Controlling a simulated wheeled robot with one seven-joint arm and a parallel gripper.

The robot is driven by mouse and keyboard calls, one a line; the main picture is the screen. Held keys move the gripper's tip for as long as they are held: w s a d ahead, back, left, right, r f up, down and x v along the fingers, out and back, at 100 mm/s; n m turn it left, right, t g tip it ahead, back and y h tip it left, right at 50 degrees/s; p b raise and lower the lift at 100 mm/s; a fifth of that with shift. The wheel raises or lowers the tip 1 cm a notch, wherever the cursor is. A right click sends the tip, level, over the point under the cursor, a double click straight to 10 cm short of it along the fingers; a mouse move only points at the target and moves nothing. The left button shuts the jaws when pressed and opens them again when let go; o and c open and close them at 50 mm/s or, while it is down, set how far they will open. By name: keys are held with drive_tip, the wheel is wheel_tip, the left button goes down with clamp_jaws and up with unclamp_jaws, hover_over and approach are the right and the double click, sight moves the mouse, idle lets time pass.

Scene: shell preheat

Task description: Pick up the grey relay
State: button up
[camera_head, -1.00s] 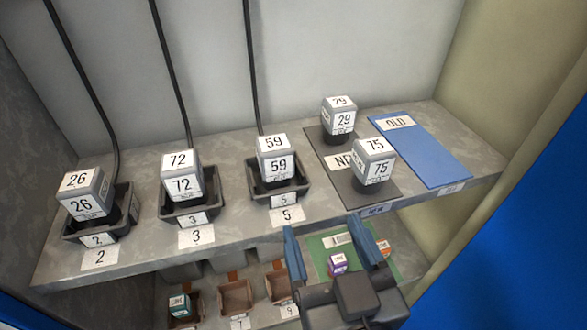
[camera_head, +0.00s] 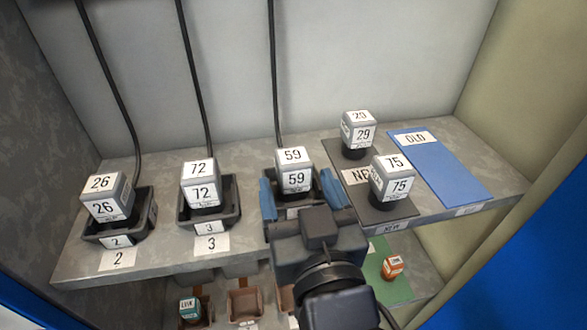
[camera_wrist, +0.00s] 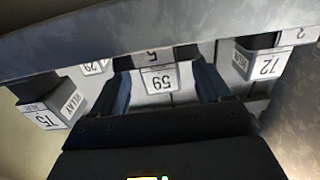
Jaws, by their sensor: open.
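Several grey relays with white number labels stand on the upper shelf. Relay 59 (camera_head: 294,176) sits in the dark socket 5, whose front my gripper partly hides; it shows upside down in the wrist view (camera_wrist: 160,83). Relays 26 (camera_head: 107,196) and 72 (camera_head: 202,184) sit in sockets 2 (camera_head: 146,206) and 3 (camera_head: 232,205) to the left. Relays 29 (camera_head: 358,131) and 75 (camera_head: 392,180) stand on the dark NEW mat (camera_head: 377,214). My gripper (camera_head: 300,188) is open and empty in front of relay 59, its blue fingers appearing to either side of it.
A blue OLD mat (camera_head: 445,171) lies bare at the right. Dark cables hang behind the sockets. A lower shelf holds brown bins (camera_head: 243,305), a teal-labelled item (camera_head: 189,308) and an orange item (camera_head: 392,266) on a green mat.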

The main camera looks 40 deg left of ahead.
sight(297, 184)
drive_tip(key=shift+x, duration=1.9)
drive_tip(key=shift+c, duration=0.3)
drive_tip(key=c, duration=1)
